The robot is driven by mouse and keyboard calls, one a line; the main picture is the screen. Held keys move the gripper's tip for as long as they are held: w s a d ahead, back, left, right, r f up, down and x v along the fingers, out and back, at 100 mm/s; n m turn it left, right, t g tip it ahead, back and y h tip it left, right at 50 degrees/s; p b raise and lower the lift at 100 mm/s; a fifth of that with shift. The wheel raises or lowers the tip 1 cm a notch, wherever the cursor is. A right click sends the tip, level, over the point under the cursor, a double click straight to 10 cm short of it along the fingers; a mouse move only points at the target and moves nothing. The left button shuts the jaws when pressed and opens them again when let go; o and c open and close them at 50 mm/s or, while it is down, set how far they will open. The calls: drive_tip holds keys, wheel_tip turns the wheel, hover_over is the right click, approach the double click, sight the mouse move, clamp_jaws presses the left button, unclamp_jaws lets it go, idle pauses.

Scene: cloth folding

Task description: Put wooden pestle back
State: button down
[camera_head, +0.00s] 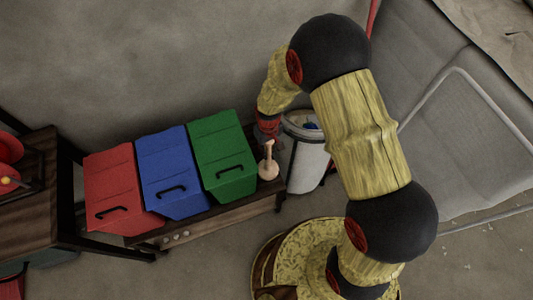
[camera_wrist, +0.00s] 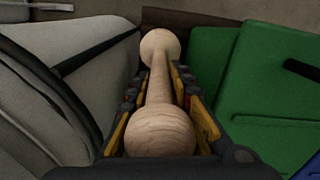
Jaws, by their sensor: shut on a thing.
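The wooden pestle (camera_head: 268,161) is pale wood with a thin handle and rounded ends. In the head view it stands roughly upright at the right end of the wooden bench (camera_head: 230,212), beside the green box. My gripper (camera_head: 266,136) is at the pestle there, largely hidden by my own wrist. In the wrist view the pestle (camera_wrist: 160,88) lies lengthwise between the two yellow-padded fingers of my gripper (camera_wrist: 162,100), which are shut on it. I cannot tell whether its lower end touches the bench.
A green box (camera_head: 222,155), a blue box (camera_head: 172,172) and a red box (camera_head: 120,190) stand in a row on the bench. A white bin (camera_head: 306,155) stands close to the right of the pestle. A grey sofa (camera_head: 470,120) is further right.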

drive_tip(key=shift+w+a+f+b, duration=0.1)
drive_tip(key=shift+w+f+b, duration=0.2)
drive_tip(key=shift+f, duration=0.45)
drive_tip(key=shift+w+a+f+b, duration=0.15)
drive_tip(key=shift+f+b, duration=0.15)
drive_tip(key=shift+f, duration=0.45)
drive_tip(key=shift+w+a+f+b, duration=0.1)
drive_tip(key=shift+w+f+b, duration=0.2)
drive_tip(key=shift+f, duration=0.6)
drive_tip(key=c, duration=1.6)
unclamp_jaws()
drive_tip(key=shift+s+d, duration=0.1)
drive_tip(key=shift+s, duration=0.05)
